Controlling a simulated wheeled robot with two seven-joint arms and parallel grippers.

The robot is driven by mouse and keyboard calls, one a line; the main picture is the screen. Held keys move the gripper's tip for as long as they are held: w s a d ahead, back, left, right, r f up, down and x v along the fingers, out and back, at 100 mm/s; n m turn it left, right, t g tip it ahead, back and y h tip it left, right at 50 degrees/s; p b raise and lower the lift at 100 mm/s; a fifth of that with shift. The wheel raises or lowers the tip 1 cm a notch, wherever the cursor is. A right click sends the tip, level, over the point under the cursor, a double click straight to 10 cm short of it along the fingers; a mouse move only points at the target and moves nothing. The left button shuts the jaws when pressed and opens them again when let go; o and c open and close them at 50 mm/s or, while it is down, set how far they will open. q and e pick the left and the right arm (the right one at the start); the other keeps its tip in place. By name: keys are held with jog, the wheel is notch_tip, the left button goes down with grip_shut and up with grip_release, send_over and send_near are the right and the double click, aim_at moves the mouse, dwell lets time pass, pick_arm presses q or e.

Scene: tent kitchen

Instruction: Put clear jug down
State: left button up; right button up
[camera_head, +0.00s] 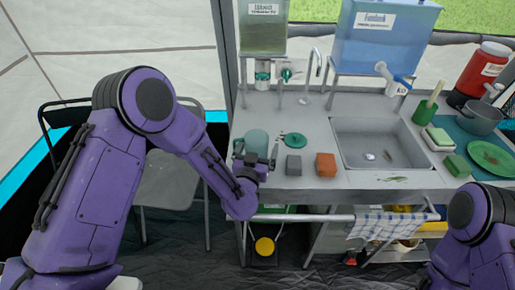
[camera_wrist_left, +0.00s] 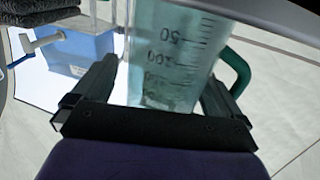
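The clear jug (camera_head: 256,142), bluish-green and see-through, is at the left end of the counter. In the left wrist view the jug (camera_wrist_left: 172,55) shows dark measuring marks and a green handle (camera_wrist_left: 236,70). My left gripper (camera_head: 256,155) is at the jug, with one finger on each side of it. The fingers (camera_wrist_left: 162,72) are wide apart, and a light gap shows between the left finger and the jug wall. The jug looks upright on the counter, but its base is partly hidden by my gripper. My right gripper is out of view.
A green lid (camera_head: 294,140), a grey block (camera_head: 294,165) and an orange block (camera_head: 326,165) lie right of the jug. The sink (camera_head: 350,149) is farther right. Water tanks (camera_head: 381,40) stand behind. The counter's front edge (camera_head: 300,190) is close to my arm.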

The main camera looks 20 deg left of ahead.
pick_arm(q)
jog(key=shift+r, duration=0.25)
jog(key=s+b, duration=0.2)
jog(key=s, duration=1)
jog(key=shift+d+b, duration=0.35)
